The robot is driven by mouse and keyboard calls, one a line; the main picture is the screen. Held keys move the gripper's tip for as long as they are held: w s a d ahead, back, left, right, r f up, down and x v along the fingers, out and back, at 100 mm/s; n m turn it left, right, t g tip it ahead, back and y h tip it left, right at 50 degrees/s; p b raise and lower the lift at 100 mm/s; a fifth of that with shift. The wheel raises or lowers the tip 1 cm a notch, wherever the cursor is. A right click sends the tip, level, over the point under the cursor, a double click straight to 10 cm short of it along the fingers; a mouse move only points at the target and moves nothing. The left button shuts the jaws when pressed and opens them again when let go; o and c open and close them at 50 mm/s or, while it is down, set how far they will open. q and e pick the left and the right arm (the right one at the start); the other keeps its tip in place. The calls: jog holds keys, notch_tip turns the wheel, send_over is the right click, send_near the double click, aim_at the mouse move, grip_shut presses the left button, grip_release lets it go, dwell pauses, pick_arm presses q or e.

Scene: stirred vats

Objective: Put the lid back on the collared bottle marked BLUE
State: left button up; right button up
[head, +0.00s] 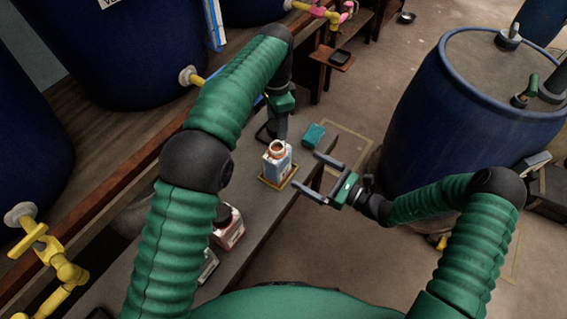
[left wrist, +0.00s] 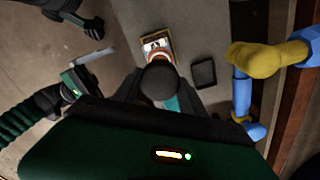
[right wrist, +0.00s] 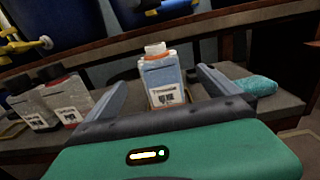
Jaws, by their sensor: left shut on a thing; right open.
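A pale blue bottle (head: 278,166) with a copper-orange collar and an uncovered neck stands upright on a small yellowish tray (head: 267,183). It also shows in the right wrist view (right wrist: 162,78), where its label is too small to read. My left gripper (head: 273,132) is just behind the bottle in the head view. In the left wrist view it is shut on a dark round lid (left wrist: 159,82), which overlaps the bottle's near side in that picture. My right gripper (head: 318,176) is open and empty, its fingers pointing toward the bottle from the right, apart from it.
A teal sponge (head: 313,136) lies right of my left gripper. A large blue vat (head: 470,105) stands at right; yellow taps (head: 60,262) jut out at left.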

pick_arm(q)
jog(key=shift+a, duration=0.1)
pick_arm(e)
jog(key=shift+a, duration=0.1)
jog(key=x, duration=1.2)
jog(key=c, duration=2)
pick_arm(q)
send_over(277, 146)
jog(key=shift+f, duration=2.4)
pick_arm(e)
jog(key=shift+c, duration=0.4)
